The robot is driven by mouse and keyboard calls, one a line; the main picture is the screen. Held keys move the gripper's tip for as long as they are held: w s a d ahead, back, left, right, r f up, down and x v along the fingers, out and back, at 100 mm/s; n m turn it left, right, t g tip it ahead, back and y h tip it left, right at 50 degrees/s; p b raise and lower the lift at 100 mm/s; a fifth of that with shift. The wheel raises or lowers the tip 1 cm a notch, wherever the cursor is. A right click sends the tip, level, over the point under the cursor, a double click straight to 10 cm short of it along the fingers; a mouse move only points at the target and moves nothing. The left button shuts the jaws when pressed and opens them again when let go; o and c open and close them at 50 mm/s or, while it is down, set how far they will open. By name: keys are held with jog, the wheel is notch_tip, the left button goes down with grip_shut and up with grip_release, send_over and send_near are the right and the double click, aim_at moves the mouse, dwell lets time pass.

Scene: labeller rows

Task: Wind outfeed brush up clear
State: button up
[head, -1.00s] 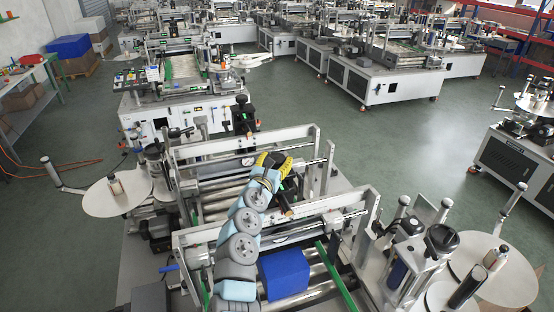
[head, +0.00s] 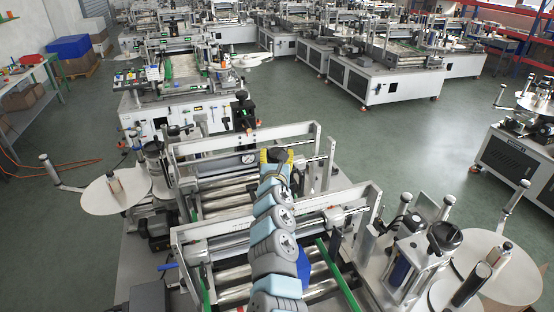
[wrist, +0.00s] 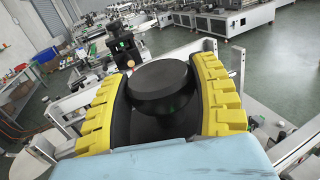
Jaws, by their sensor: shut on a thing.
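My gripper (head: 278,156), with yellow ribbed fingers, is at the crossbar of the labeller's far frame (head: 245,141). In the wrist view the two fingers (wrist: 160,95) are shut around a round black knob (wrist: 162,78), one on each side. The knob's flat top faces the camera; its lower part and stem are dark and partly hidden by the fingers and the blue pad. In the head view my arm covers the middle of the machine. I cannot make out the outfeed brush.
The near frame (head: 205,232) and metal rollers lie under my arm. A blue block (head: 304,266) shows right of it. Label discs (head: 101,198) flank the machine. Open floor (head: 420,150) lies to the right.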

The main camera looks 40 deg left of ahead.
jog(key=shift+s+a+r+n+g+y+b, duration=0.1)
jog(key=shift+r+n+g+y+b, duration=0.35)
jog(key=shift+n+y+b, duration=0.25)
jog(key=shift+f+b, duration=0.1)
jog(key=shift+b, duration=0.25)
jog(key=shift+f+n+g+y+b, duration=0.15)
jog(key=shift+n+g+y+b, duration=0.35)
jog(key=shift+b, duration=0.45)
jog(key=shift+b, duration=0.35)
jog(key=g+b, duration=0.1)
jog(key=b, duration=0.2)
jog(key=f+n+g+y+b, duration=0.1)
jog(key=b, duration=0.2)
jog(key=shift+f+n+g+y, duration=0.2)
jog(key=shift+n+g+y, duration=0.05)
jog(key=shift+n+y, duration=0.05)
jog(key=b, duration=0.2)
jog(key=shift+w+f+g+b, duration=0.1)
jog(key=shift+w+g+b, duration=0.1)
jog(key=shift+g+b, duration=0.1)
jog(key=n+g+y+b, duration=0.1)
jog(key=b, duration=0.3)
jog(key=shift+n+g, duration=0.3)
jog(key=shift+r+g+y+b, duration=0.25)
jog(key=shift+g+y+b, duration=0.05)
jog(key=shift+b, duration=0.35)
jog(key=shift+r+n+g+b, duration=0.35)
jog(key=shift+n+g+b, duration=0.05)
jog(key=shift+n+g, duration=0.2)
